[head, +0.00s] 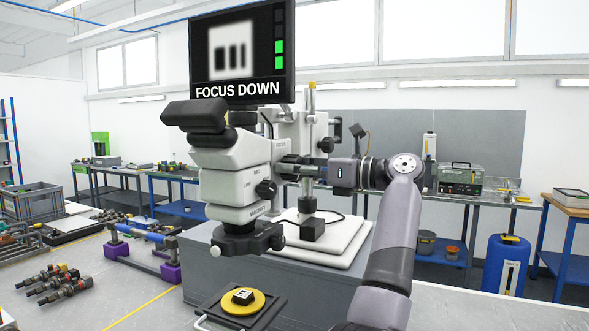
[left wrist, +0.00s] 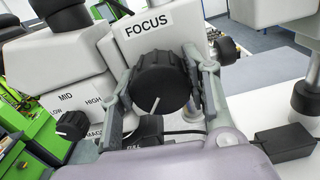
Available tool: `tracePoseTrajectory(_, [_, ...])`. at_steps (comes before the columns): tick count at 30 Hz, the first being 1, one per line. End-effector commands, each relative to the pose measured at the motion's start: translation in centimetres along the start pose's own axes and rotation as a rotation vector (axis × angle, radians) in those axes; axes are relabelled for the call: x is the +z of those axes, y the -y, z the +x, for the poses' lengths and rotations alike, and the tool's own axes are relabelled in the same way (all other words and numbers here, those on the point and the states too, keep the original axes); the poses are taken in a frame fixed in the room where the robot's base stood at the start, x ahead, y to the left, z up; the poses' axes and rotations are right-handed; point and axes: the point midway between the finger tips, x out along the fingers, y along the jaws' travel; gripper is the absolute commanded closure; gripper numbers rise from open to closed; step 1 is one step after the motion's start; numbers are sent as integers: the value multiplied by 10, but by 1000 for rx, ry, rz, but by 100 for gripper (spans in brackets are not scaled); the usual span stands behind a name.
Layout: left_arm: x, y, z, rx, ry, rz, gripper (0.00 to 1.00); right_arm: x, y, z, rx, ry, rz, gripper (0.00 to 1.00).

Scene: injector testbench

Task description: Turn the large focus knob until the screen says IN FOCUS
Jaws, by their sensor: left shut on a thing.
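The screen (head: 240,55) above the microscope (head: 232,175) reads FOCUS DOWN. It shows a blurred white shape with dark bars, and green blocks lit low in a column at its right. The large black focus knob (left wrist: 158,82) sits below the FOCUS label in the left wrist view, its white pointer line slanting toward the lower left. My left gripper (left wrist: 165,76) has one finger on each side of the knob and is shut on it. In the head view the left gripper (head: 292,168) reaches the microscope's right side and largely hides the knob. My right gripper is not in view.
A smaller black MAG knob (left wrist: 72,125) sits left of the gripper. A yellow disc (head: 230,302) with a small sample lies on a black plate below the microscope. Injectors (head: 60,285) and a purple-footed stand (head: 145,245) are on the bench at left.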

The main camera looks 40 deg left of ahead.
Motion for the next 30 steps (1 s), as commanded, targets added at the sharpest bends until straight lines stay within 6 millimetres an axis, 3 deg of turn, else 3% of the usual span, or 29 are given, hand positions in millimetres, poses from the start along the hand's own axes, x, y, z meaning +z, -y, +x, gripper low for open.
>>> tracePoseTrajectory(13, [0,0,0,-1,-1,-9,84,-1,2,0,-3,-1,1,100])
tracePoseTrajectory(14, [0,0,0,-1,-1,-9,54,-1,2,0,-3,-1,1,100])
tracePoseTrajectory(22, [0,0,0,-1,-1,-9,36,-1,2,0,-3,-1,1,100])
tracePoseTrajectory(30, [0,0,0,0,0,-9,36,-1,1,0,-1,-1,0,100])
